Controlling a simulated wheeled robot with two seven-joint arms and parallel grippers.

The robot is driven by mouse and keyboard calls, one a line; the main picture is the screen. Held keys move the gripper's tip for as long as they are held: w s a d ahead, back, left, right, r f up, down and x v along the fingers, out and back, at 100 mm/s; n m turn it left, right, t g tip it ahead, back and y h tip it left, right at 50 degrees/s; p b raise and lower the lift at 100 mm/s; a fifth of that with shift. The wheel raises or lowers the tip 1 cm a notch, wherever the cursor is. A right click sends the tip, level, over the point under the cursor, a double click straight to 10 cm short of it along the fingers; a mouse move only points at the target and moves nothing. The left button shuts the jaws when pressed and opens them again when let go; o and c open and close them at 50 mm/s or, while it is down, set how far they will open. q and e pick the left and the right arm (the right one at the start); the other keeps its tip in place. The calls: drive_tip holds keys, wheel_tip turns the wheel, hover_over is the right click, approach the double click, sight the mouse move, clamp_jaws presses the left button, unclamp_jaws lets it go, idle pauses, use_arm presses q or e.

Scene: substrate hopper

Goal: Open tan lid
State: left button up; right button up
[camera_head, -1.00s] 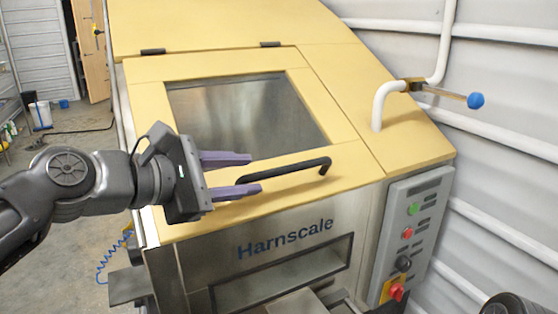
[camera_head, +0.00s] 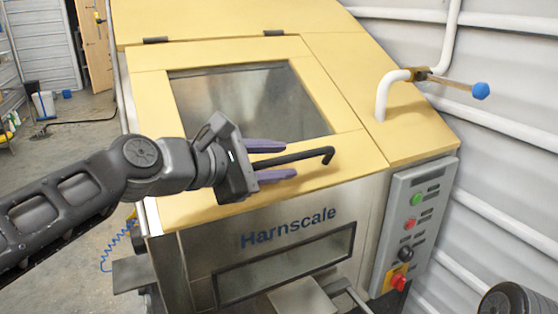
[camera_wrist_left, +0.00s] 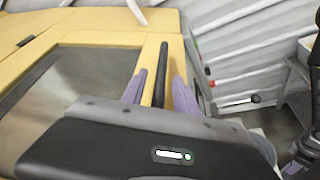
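The tan lid (camera_head: 150,88), with a grey window (camera_head: 245,100), lies closed on the hopper. It also shows in the left wrist view (camera_wrist_left: 110,40). A black bar handle (camera_head: 312,155) runs along its front part. My left gripper (camera_head: 285,160) is open, with its purple fingers on either side of the handle, one behind and one in front. In the left wrist view the handle (camera_wrist_left: 161,75) passes between the two fingers (camera_wrist_left: 160,90), with gaps visible. The handle's left end is hidden behind the gripper body. My right gripper is not in view.
A grey control panel (camera_head: 412,225) with buttons is on the hopper's right front. A white pipe (camera_head: 382,95) and a blue-knobbed lever (camera_head: 480,91) stand at the right. A ribbed wall is close on the right. Open floor lies at the left.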

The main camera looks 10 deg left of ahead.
use_arm(q)
drive_tip(key=shift+w+d+f, duration=0.1)
drive_tip(key=shift+w+d, duration=0.1)
clamp_jaws()
idle(0.3)
idle(1.1)
